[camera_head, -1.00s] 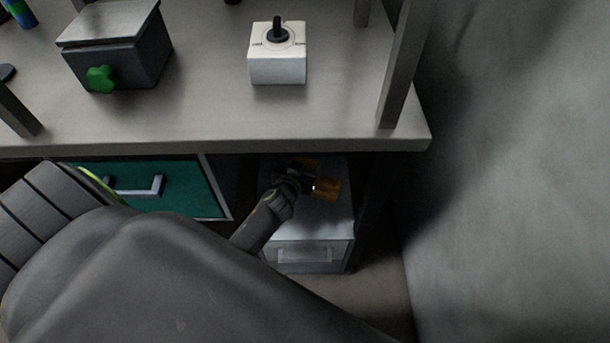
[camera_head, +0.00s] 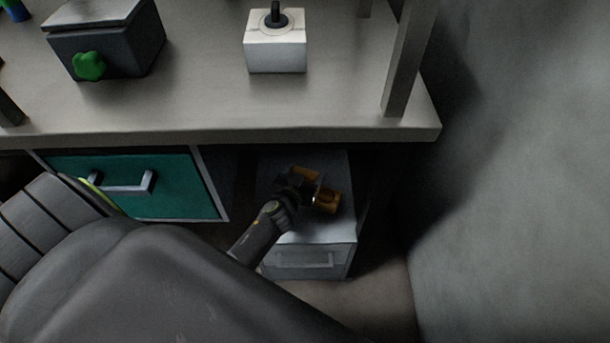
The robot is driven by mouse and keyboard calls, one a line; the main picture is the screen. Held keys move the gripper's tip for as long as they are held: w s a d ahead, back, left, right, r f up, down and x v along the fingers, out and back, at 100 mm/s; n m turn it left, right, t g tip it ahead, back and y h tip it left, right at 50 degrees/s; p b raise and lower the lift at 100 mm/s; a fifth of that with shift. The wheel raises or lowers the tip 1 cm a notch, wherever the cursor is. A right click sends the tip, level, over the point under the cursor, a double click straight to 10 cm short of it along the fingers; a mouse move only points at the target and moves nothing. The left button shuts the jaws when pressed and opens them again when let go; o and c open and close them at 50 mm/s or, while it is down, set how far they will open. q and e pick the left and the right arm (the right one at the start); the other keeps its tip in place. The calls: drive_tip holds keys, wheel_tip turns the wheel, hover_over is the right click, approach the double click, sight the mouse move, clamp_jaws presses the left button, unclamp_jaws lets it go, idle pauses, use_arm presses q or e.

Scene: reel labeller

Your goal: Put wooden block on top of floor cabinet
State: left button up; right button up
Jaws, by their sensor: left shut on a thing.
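The floor cabinet (camera_head: 330,228) is a small grey unit with a drawer handle, standing on the floor under the workbench's right end. My left gripper (camera_head: 312,190) is over the cabinet's top and is shut on the wooden block (camera_head: 327,202), which is orange-brown. The fingers and wrist cover part of the block. I cannot tell whether the block touches the cabinet top or hangs just above it. My right gripper is not in view.
The workbench (camera_head: 200,110) overhangs the cabinet. A teal drawer (camera_head: 180,185) is to the cabinet's left and a grey wall (camera_head: 520,170) to the right. On the bench are a white box with a black knob (camera_head: 276,52) and a dark box with a green knob (camera_head: 110,45).

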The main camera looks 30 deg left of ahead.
use_arm(q)
drive_tip(key=o, duration=1.1)
drive_tip(key=shift+o, duration=0.2)
drive_tip(key=shift+f, duration=0.1)
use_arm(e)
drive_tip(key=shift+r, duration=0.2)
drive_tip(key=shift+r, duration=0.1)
use_arm(q)
drive_tip(key=shift+s+r, duration=0.25)
drive_tip(key=shift+s, duration=0.05)
drive_tip(key=p+v, duration=0.2)
drive_tip(key=v, duration=0.9)
drive_tip(key=shift+s+p, duration=0.2)
drive_tip(key=shift+p, duration=0.2)
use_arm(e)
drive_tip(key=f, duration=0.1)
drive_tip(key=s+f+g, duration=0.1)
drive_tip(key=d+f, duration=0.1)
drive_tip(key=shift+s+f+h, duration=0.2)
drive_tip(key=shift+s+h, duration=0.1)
use_arm(q)
drive_tip(key=shift+d, duration=0.1)
